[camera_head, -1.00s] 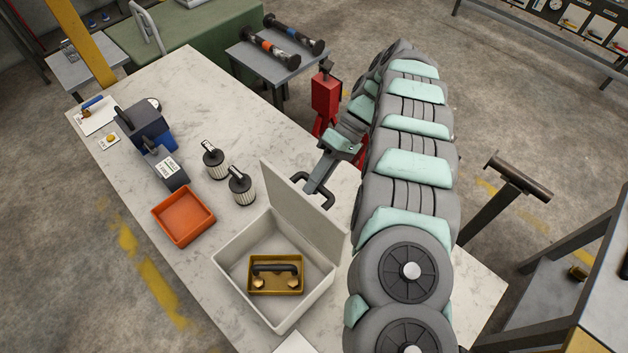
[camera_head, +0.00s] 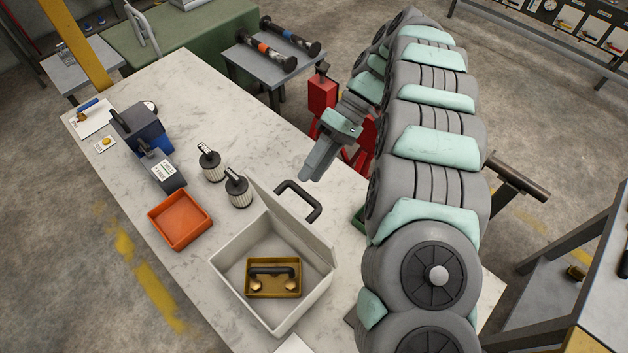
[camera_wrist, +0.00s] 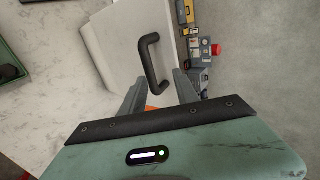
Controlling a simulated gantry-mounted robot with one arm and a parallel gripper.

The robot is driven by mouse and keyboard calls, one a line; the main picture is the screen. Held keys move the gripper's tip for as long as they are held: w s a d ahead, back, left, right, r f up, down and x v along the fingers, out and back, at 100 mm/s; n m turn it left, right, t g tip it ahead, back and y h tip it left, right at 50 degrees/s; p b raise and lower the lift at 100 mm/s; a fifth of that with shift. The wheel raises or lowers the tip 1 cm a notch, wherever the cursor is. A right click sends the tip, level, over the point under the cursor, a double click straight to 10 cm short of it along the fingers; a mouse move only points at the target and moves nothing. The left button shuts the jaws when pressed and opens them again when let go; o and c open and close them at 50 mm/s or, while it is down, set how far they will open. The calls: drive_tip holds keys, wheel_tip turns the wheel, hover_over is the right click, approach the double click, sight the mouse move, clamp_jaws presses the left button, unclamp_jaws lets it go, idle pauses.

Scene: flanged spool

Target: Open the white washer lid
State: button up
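The white washer box (camera_head: 225,275) stands on the marble bench with its interior in view. Its white lid (camera_head: 290,228) is raised along the far right side, leaning somewhat over the box. The black U-shaped handle (camera_head: 312,192) sticks out from the lid's outer side. My gripper (camera_head: 308,173) is above the bench, just beyond the handle and apart from it.
A yellow tray (camera_head: 262,291) with a black handle sits inside the box. An orange tray (camera_head: 180,220), two ribbed cylinders (camera_head: 237,190) and a blue-grey device (camera_head: 143,130) stand to the left. A red stand (camera_head: 322,92) is behind the arm.

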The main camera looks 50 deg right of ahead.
wheel_tip(320, 180, up, 14)
drive_tip(key=p, duration=1.1)
drive_tip(key=shift+p, duration=0.3)
drive_tip(key=shift+f, duration=0.15)
